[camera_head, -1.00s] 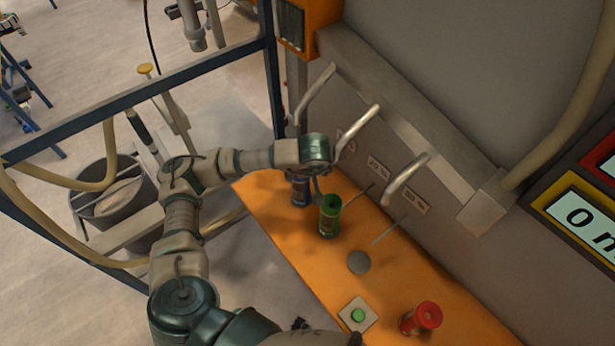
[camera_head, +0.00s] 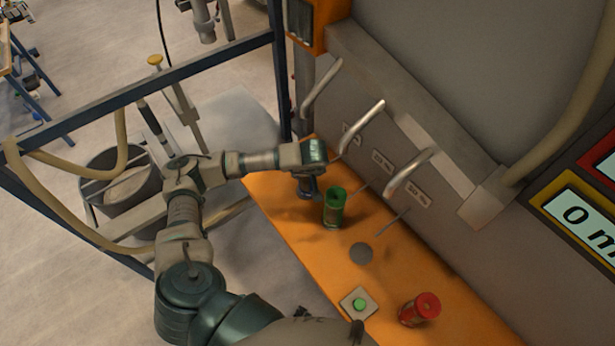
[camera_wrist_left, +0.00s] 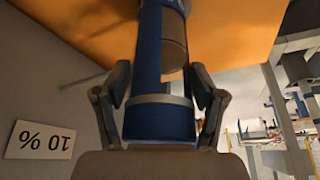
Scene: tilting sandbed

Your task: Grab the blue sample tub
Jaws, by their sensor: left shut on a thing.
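The blue sample tub (camera_wrist_left: 162,60) stands between the two fingers of my left gripper (camera_wrist_left: 160,98) in the left wrist view. It is a blue cylinder with a clear window in its side and a grey band. The fingers are shut on it, one on each side. In the head view my left gripper (camera_head: 308,190) is over the far left end of the orange shelf (camera_head: 400,270), and the tub is mostly hidden there. I cannot tell whether the tub touches the shelf. My right gripper is not in view.
A green tub (camera_head: 334,210) stands just right of my left gripper. A red tub (camera_head: 420,309) and a green button (camera_head: 359,304) are at the near end of the shelf. Metal handles (camera_head: 362,127) jut from the wall above. A dark frame bar (camera_head: 150,92) is on the left.

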